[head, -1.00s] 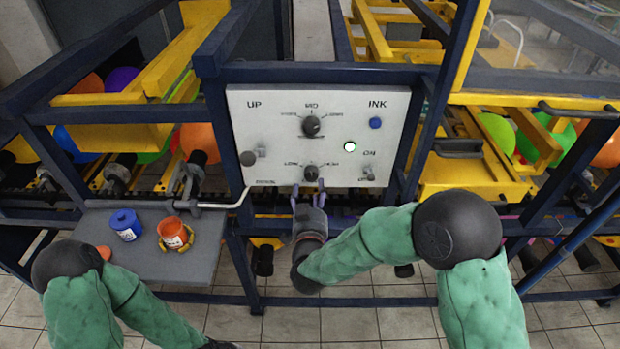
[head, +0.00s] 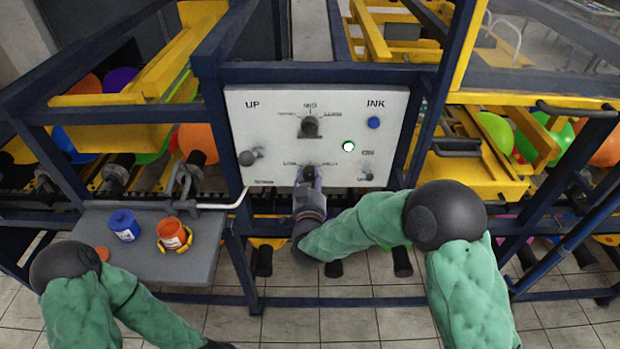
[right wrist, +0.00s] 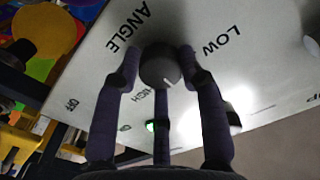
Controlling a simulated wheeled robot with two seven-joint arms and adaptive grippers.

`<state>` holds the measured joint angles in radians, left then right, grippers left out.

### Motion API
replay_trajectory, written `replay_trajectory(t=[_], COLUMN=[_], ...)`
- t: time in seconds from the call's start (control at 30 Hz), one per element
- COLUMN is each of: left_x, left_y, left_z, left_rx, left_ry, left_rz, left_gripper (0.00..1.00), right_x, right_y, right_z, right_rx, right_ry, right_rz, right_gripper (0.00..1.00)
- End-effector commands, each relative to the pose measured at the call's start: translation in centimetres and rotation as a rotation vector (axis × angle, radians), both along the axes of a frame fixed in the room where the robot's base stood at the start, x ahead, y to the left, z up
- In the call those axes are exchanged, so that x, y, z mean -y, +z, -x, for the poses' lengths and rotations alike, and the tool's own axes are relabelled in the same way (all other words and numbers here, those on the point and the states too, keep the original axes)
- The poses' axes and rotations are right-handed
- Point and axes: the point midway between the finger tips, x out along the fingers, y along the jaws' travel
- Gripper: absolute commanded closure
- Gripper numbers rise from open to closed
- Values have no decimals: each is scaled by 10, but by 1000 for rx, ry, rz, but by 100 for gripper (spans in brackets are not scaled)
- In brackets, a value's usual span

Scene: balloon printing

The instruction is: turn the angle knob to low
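The angle knob (head: 308,173) is a dark round knob at the lower middle of the white control panel (head: 270,120). In the right wrist view the knob (right wrist: 160,66) sits between my fingertips, beside the words ANGLE and LOW; HIGH is partly hidden. A white mark shows on the knob's edge, pointing toward the camera and slightly right. My right gripper (right wrist: 160,55) is open, with one finger on each side of the knob and narrow gaps visible; contact cannot be made out. It covers part of the knob in the head view (head: 309,178). My left gripper is out of view below the frame.
Another dark knob (head: 310,127) sits above, under MID. The panel also has a blue INK button (head: 374,123), a lit green-white button (head: 348,147), and a lever (head: 249,157) at left. A grey shelf (head: 150,262) holds a blue cup (head: 124,226) and an orange cup (head: 173,235).

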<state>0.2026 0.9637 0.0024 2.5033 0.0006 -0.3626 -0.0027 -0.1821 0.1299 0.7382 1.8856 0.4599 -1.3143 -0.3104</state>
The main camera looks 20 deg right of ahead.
Motion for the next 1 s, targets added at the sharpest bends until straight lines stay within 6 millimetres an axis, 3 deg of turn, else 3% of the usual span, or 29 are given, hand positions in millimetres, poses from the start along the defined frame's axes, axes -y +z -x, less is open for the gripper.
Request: replay_trajectory(t=[0.47,1.0], left_x=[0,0], left_y=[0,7], left_z=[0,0], left_rx=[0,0], left_ry=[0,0], left_rz=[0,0], left_gripper=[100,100], right_x=[0,0], right_y=[2,3], right_z=[-1,-1], right_rx=[-24,-153], right_ry=[0,-2], right_rz=[96,552], right_gripper=[92,92])
